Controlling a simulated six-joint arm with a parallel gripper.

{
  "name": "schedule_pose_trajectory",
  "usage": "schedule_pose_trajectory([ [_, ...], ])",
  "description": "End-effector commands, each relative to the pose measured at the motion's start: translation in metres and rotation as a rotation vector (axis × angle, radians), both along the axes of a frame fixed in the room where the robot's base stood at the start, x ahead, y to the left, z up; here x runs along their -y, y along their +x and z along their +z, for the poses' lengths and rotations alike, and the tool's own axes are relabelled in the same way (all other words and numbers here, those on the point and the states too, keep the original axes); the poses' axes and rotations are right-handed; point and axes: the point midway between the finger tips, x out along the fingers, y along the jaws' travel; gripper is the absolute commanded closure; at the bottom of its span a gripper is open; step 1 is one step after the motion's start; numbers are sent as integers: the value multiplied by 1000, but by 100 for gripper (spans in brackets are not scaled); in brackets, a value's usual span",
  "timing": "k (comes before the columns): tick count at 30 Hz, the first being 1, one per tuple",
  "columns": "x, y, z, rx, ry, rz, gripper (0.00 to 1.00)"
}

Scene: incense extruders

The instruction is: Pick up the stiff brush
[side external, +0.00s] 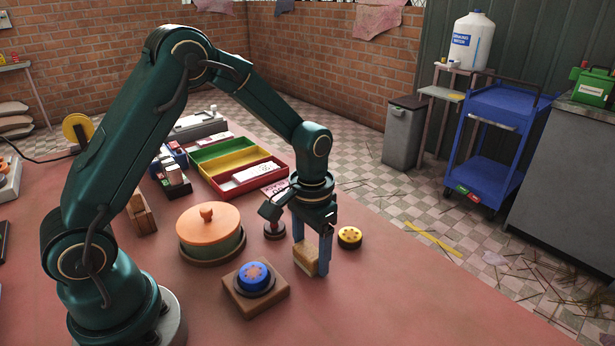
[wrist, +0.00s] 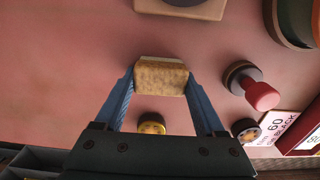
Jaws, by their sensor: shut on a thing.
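The stiff brush (side external: 304,257), a small tan block with a rough, bristle-like face, is between the two blue fingers of my gripper (side external: 311,260). In the wrist view the brush (wrist: 161,78) spans the gap between the fingertips of my gripper (wrist: 160,84), with a finger against each end. My gripper points down and is shut on the brush. The brush is at or just above the red table top (side external: 400,300); I cannot tell whether it touches.
A wooden block with a blue disc (side external: 254,277) stands front left of my gripper. A yellow disc (side external: 349,237) is close at the right. A dark-based stamp-like piece (side external: 275,230) and a lidded round pot (side external: 208,230) stand left. Behind are coloured trays (side external: 235,158). The front right table is clear.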

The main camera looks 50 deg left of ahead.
Motion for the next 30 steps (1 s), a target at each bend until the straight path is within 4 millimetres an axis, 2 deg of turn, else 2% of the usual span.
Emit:
schedule_pose_trajectory([
  [8, 0, 1, 9, 4, 0, 0, 84],
  [11, 0, 1, 21, 6, 0, 0, 84],
  [15, -3, 0, 46, 8, 0, 3, 84],
  [24, -67, -29, 84, 6, 1, 10, 84],
  [30, -94, -42, 102, 3, 1, 6, 84],
])
